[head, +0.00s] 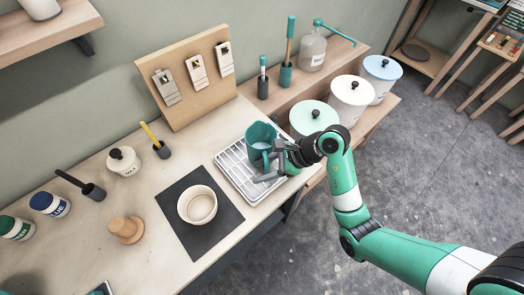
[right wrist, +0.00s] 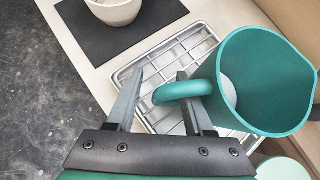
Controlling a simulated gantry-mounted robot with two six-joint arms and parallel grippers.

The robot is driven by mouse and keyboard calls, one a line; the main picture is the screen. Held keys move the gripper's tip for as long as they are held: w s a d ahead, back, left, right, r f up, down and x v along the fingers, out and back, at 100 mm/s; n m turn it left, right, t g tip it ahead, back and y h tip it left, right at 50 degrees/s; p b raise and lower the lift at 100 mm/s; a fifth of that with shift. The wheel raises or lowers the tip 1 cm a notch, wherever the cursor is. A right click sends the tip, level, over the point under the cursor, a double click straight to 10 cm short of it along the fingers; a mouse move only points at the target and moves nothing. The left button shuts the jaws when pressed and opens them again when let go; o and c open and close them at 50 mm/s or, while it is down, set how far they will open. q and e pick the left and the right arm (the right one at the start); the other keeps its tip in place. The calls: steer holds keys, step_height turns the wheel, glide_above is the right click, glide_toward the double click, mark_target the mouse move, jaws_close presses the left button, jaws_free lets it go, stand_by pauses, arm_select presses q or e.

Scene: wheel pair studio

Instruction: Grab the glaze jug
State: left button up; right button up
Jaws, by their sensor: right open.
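The glaze jug is a teal, open-topped vessel (head: 258,133) with a loop handle, standing on a white wire rack (head: 231,174) in the head view. In the right wrist view the jug (right wrist: 268,85) fills the right side, and its handle (right wrist: 180,91) points left. My right gripper (head: 266,163) is open at the jug's handle side. In the right wrist view the gripper (right wrist: 160,75) has the handle's outer end between its fingers, and the handle overlaps the right finger. I cannot tell whether they touch. My left gripper is not in view.
A cream bowl (head: 197,205) on a dark mat (head: 222,223) stands left of the rack. Lidded tubs, one with a green lid (head: 313,117), stand close on the right. A tool board (head: 188,100) leans behind. The bench edge lies just in front of the rack.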

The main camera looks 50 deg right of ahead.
steer(key=shift+w+a+f, duration=0.2)
steer(key=shift+w+f, duration=0.05)
steer(key=shift+f, duration=0.1)
jaws_close()
stand_by(1.2)
